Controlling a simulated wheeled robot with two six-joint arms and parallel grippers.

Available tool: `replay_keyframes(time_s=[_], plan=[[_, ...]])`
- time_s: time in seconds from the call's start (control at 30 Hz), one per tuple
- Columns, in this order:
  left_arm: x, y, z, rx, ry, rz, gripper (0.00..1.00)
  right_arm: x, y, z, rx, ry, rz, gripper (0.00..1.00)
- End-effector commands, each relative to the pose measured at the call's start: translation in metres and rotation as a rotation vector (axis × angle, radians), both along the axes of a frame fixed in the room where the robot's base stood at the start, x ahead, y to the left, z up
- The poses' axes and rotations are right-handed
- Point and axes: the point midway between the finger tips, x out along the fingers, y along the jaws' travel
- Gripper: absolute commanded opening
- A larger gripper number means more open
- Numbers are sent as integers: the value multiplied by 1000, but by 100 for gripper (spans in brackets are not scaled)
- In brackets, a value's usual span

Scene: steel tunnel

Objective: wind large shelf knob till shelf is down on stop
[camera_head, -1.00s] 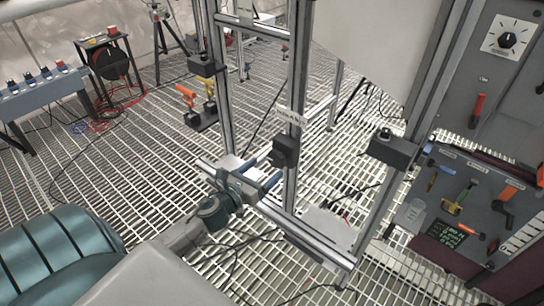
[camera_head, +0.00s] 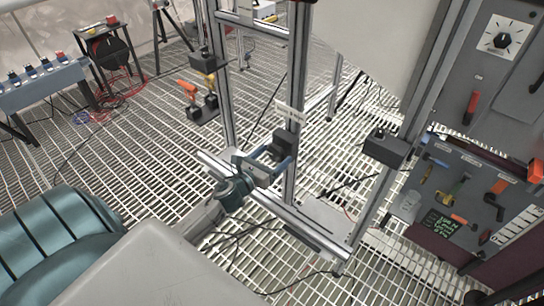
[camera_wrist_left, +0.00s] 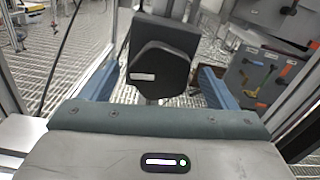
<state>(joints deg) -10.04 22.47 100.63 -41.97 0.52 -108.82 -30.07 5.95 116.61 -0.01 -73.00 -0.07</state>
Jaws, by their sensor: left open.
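A dark, blocky knob (camera_head: 285,146) sits on the near upright post of the metal frame, below a small white label (camera_head: 290,113). My left gripper (camera_head: 275,163) is open, its blue fingers beside the knob. In the left wrist view, the black knob (camera_wrist_left: 160,68), with a small pale label on its face, stands between the spread fingers of the left gripper (camera_wrist_left: 158,88). Gaps show on both sides, so the fingers do not appear to grip it. A pale panel (camera_head: 370,42) hangs high in the frame; I cannot tell whether it is the shelf. My right gripper is not visible.
Another dark block (camera_head: 386,148) sits on the right post. A tool board (camera_head: 455,195) and grey dial panel (camera_head: 502,40) stand at the right. Orange- and yellow-handled parts (camera_head: 198,92) are at the frame's left. Cables lie on the grating floor; open grating extends left.

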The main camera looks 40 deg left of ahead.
Motion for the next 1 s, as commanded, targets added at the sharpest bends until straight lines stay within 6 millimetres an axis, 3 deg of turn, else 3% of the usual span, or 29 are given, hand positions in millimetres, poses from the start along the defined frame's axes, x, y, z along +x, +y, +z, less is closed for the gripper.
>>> replay_keyframes(time_s=[0.03, 0.27, 0.67, 1.0], plan=[[0, 0, 0, 0, 0, 0, 79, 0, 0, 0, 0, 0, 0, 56], [0, 0, 0, 0, 0, 0, 36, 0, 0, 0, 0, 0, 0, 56], [0, 0, 0, -73, 6, 0, 36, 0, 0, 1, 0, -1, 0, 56], [0, 0, 0, -335, 26, 0, 36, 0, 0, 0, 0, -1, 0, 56]])
